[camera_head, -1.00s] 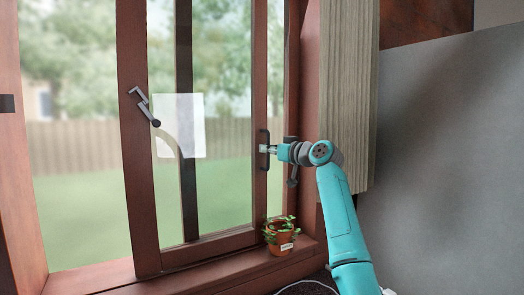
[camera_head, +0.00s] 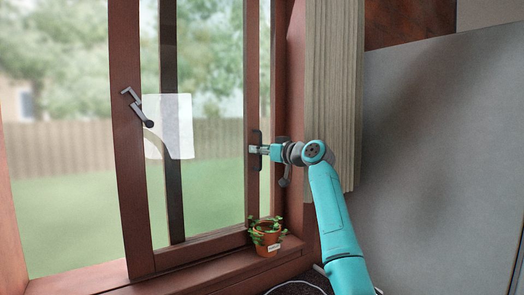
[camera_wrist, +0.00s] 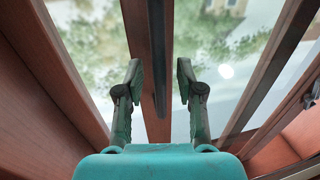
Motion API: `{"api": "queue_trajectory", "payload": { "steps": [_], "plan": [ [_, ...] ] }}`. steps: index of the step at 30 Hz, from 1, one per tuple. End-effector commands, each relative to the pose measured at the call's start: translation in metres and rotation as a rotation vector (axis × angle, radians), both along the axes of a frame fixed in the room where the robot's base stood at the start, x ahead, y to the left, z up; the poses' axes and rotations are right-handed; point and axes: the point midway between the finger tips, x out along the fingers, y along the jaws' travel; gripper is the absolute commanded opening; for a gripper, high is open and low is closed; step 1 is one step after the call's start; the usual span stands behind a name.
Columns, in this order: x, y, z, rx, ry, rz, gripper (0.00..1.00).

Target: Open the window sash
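The window sash (camera_head: 128,190) is a reddish-brown wooden frame with glass. A dark pull handle (camera_head: 255,136) is on its right stile, and a dark lever (camera_head: 137,107) is on its left stile. My gripper (camera_head: 257,149) is at the pull handle, its fingers pointing left. In the wrist view, my gripper (camera_wrist: 159,72) has its two fingers spread apart. A dark vertical bar (camera_wrist: 158,60), which looks like the pull handle, runs between them with gaps on both sides. Contact with it cannot be told.
A potted plant (camera_head: 268,245) stands on the sill (camera_head: 190,281) below my gripper. A second dark lever (camera_head: 286,180) hangs close behind my arm. A pale ribbed panel (camera_head: 335,100) and a grey wall (camera_head: 430,160) are at the right.

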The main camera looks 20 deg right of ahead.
Motion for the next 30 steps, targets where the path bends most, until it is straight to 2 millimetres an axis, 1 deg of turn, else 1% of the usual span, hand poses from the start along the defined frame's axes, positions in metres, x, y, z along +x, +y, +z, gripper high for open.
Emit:
{"api": "queue_trajectory", "payload": {
  "steps": [5,8,21,25,30],
  "plan": [
    [-0.006,-0.004,0.0,0.0,-0.001,0.0,0.37],
    [-0.016,-0.01,-0.001,0.0,-0.001,-0.001,0.37],
    [-0.085,-0.049,-0.001,-0.001,-0.002,-0.003,0.37],
    [-0.097,-0.056,-0.001,0.0,0.0,-0.002,0.37],
    [-0.104,-0.06,0.0,0.0,0.0,-0.001,0.37]
  ]
}}
